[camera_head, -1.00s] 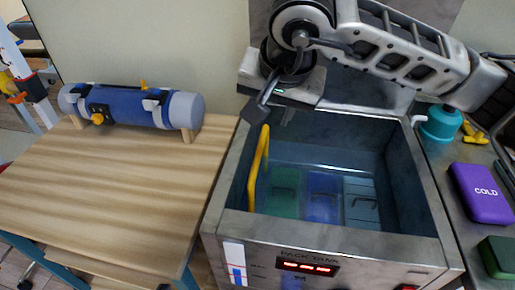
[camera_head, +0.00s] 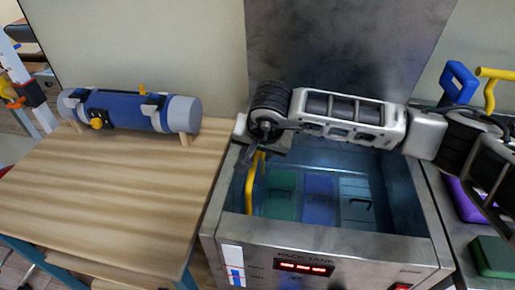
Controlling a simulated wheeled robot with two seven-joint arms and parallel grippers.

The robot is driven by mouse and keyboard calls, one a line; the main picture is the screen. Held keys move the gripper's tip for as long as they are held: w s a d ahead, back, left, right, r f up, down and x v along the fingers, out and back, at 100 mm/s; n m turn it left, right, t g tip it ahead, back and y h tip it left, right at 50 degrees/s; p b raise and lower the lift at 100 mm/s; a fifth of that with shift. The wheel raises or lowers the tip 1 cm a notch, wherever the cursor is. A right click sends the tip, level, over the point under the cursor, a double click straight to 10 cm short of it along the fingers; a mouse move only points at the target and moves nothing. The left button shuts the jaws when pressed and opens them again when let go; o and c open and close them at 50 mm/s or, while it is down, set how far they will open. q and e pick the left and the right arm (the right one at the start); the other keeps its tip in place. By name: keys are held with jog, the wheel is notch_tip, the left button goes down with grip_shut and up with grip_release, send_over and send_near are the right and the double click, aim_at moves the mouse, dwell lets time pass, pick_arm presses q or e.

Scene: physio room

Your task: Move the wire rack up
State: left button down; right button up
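A yellow handle (camera_head: 250,188), apparently that of the wire rack, stands upright at the left inside the steel pack tank (camera_head: 222,200). The rack's wires are hard to make out under the water. Green (camera_head: 282,195), blue (camera_head: 319,198) and grey-blue (camera_head: 357,200) packs lie low in the tank. My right arm reaches across the tank from the right. My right gripper (camera_head: 255,156) points down at the top of the handle, touching or very near it. Its fingers are small and dark, and I cannot tell whether they grip the handle. My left gripper is out of view.
A wooden table (camera_head: 100,185) left of the tank holds a blue-grey roll (camera_head: 130,110) on supports. Right of the tank are a purple pack (camera_head: 466,203), a green box (camera_head: 492,256), and blue (camera_head: 458,80) and yellow (camera_head: 490,88) handles. A steel panel (camera_head: 345,45) rises behind.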

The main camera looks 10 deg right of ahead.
grip_shut()
notch_tip(320, 180, up, 16)
jog(key=p, duration=0.2)
jog(key=shift+w+f+p, duration=0.15)
jog(key=shift+p, duration=0.2)
dwell(0.4)
grip_release()
jog(key=shift+f, duration=0.1)
jog(key=b+v, duration=0.2)
jog(key=v, duration=1.4)
jog(key=shift+s, duration=0.2)
